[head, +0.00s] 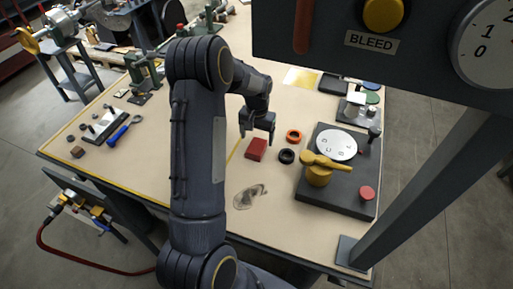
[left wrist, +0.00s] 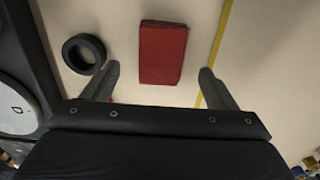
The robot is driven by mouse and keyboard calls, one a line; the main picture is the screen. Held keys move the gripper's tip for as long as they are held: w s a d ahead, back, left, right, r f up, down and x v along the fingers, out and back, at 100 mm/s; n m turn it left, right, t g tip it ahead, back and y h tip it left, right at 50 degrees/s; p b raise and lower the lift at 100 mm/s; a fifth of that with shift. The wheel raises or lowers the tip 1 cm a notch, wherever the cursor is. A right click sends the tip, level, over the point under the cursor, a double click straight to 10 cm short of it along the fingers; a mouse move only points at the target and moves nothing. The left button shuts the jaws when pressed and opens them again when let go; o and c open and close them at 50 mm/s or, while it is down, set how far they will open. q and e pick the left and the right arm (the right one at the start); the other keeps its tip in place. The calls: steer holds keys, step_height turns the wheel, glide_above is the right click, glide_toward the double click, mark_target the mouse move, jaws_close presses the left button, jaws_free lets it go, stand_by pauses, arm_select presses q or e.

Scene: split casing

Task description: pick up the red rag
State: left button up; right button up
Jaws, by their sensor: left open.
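The red rag (head: 256,149) is a folded, flat rectangle lying on the beige table top. It shows whole in the left wrist view (left wrist: 163,53), beyond the fingertips and between their lines. My left gripper (head: 257,131) is open and empty, just behind the rag in the head view. Its two fingers also show in the left wrist view (left wrist: 156,82), spread wide on either side, with no contact with the rag visible. My right gripper is not in view.
A black ring (head: 286,156) and an orange ring (head: 293,136) lie right of the rag. A dark base plate (head: 334,199) with a yellow handle stands further right. A grey post and BLEED panel (head: 372,41) block the right side.

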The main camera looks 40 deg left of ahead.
mark_target(257, 146)
arm_select(q)
step_height(257, 146, down, 5)
steer(key=shift+a+r+p, duration=0.1)
steer(key=shift+r+p, duration=0.05)
steer(key=shift+p, duration=0.65)
steer(key=shift+w+f, duration=0.1)
steer(key=shift+f, duration=0.5)
steer(key=c, duration=1.1)
steer(key=shift+r, duration=0.1)
steer(key=shift+r, duration=0.55)
steer(key=w+a+r+b, duration=0.1)
steer(key=a+r, duration=0.3)
steer(key=w+a+r+b, duration=0.1)
steer(key=a+r, duration=0.3)
steer(key=a, duration=0.1)
steer(key=w+a+r+b, duration=0.1)
steer(key=a+r, duration=0.2)
steer(key=a, duration=0.1)
steer(key=shift+a+r, duration=0.35)
steer(key=shift+r, duration=0.05)
